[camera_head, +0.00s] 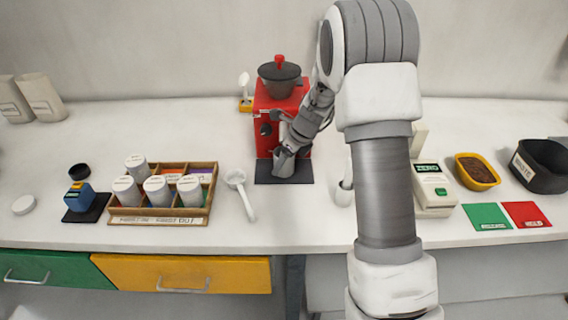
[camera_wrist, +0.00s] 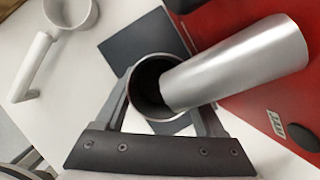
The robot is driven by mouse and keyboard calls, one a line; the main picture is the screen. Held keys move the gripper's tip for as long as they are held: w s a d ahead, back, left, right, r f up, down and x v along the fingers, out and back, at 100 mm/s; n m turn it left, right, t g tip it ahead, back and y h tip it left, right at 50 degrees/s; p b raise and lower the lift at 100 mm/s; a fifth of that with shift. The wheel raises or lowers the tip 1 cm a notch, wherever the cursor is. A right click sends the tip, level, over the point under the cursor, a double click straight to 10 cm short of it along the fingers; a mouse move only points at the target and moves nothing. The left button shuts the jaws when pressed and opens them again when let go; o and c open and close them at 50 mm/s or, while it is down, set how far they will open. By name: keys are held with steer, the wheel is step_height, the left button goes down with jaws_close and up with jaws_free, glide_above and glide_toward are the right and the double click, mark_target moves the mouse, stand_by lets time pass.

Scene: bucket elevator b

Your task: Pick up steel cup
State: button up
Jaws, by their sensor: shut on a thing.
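The steel cup (camera_wrist: 134,96) shows in the wrist view as a round metal rim with a dark inside. The two fingers of my gripper (camera_wrist: 165,105) are shut on it, one on each side. A silver cylinder, which looks like a spout (camera_wrist: 240,62) of the red machine, reaches over the cup's mouth and hides part of it. In the head view my gripper (camera_head: 284,162) is low in front of the red machine (camera_head: 264,100), over the dark mat (camera_head: 285,178). The cup cannot be made out there. I cannot tell whether the cup touches the mat.
A white scoop (camera_head: 240,193) lies left of the mat. A wooden rack (camera_head: 160,221) with several white canisters stands further left. A scale-like device (camera_head: 433,190), a yellow bowl (camera_head: 477,171) and a black bin (camera_head: 543,164) are on the right.

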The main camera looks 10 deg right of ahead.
jaws_close()
